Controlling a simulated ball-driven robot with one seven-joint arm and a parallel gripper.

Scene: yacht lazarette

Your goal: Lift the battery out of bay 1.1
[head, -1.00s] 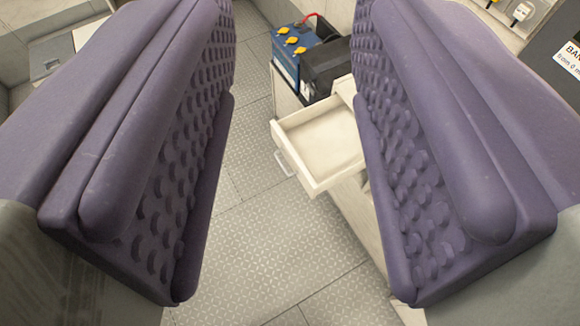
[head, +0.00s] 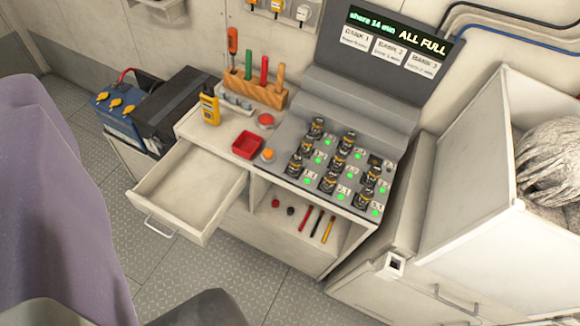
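A sloped grey charging rack (head: 290,130) holds several black batteries with yellow-orange bands in three columns, with green lights beside them. The front labels seem to read 2.1 and 3.1 in the middle and right columns, so the front-left battery (head: 295,166) appears to be in bay 1.1; its own label is too small to read surely. It stands upright in its bay. The other finger is out of view.
An open, empty drawer (head: 190,190) juts out before the bench. A white open-topped bin (head: 470,190) stands right.

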